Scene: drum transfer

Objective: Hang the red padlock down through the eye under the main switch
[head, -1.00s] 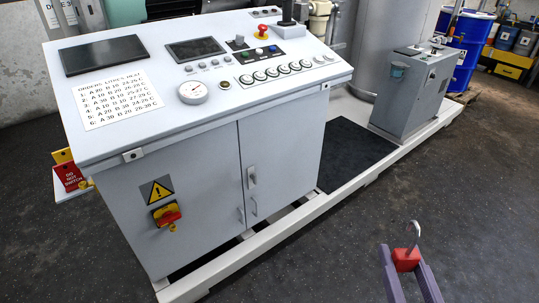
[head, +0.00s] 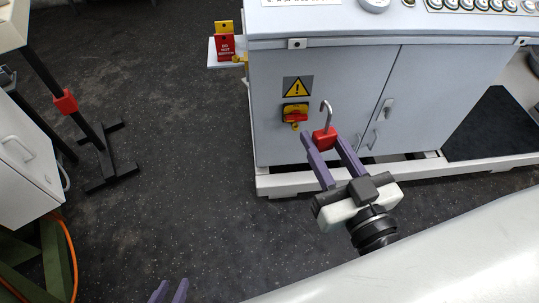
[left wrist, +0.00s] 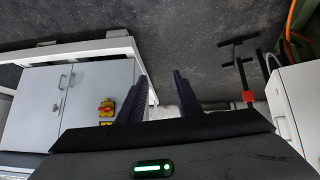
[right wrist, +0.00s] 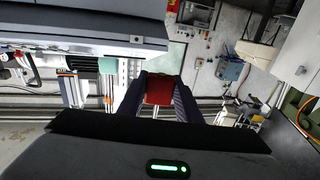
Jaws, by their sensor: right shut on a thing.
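The red padlock (head: 324,139) is held between the fingertips of my right gripper (head: 322,143), with its open hook-shaped shackle pointing up. It also shows as a red block in the right wrist view (right wrist: 159,90). The main switch (head: 295,111), a red handle on a yellow plate, is on the grey cabinet's front below a warning sign. The small yellow eye (head: 295,125) sits just under the switch. In the head view the padlock appears right of and slightly below the eye, apart from it. My left gripper (head: 169,291) is empty, its fingers apart in the left wrist view (left wrist: 157,88).
The cabinet (head: 325,85) stands on a pale base frame (head: 290,184). Red and yellow tags (head: 225,45) hang on a bracket at its left side. A black stand with a red clamp (head: 66,102) and a white cabinet (head: 22,160) are at the left. The floor between is clear.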

